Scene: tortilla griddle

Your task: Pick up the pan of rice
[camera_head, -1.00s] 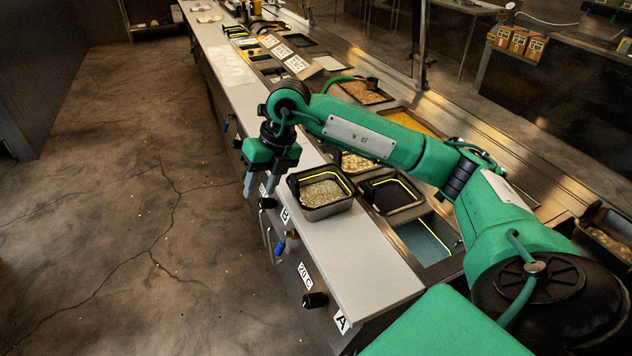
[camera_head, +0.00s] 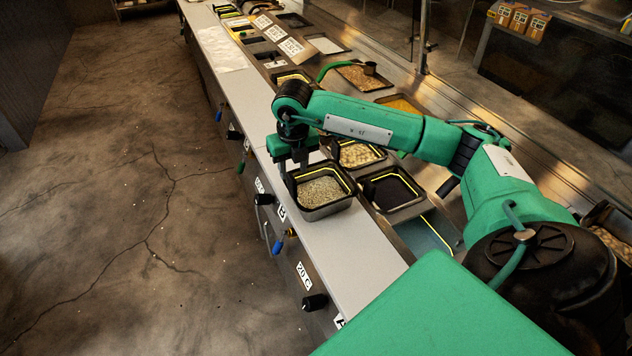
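The pan of rice (camera_head: 330,209) is a dark square metal pan with pale grains (camera_head: 320,190) and a yellow line round its inside. It stands on the light counter ledge, near its front edge. My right gripper (camera_head: 292,168) points down at the pan's far left corner, with its fingers apart. One finger shows just outside the pan's left side. The other is partly hidden near the rim, so I cannot tell whether it touches the pan. My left gripper is not in view.
The light counter (camera_head: 352,252) is clear in front of the pan. A dark pan (camera_head: 392,192) and a pan of pale round pieces (camera_head: 358,153) sit in wells to the right and behind. Knobs (camera_head: 314,302) stick out of the counter's front.

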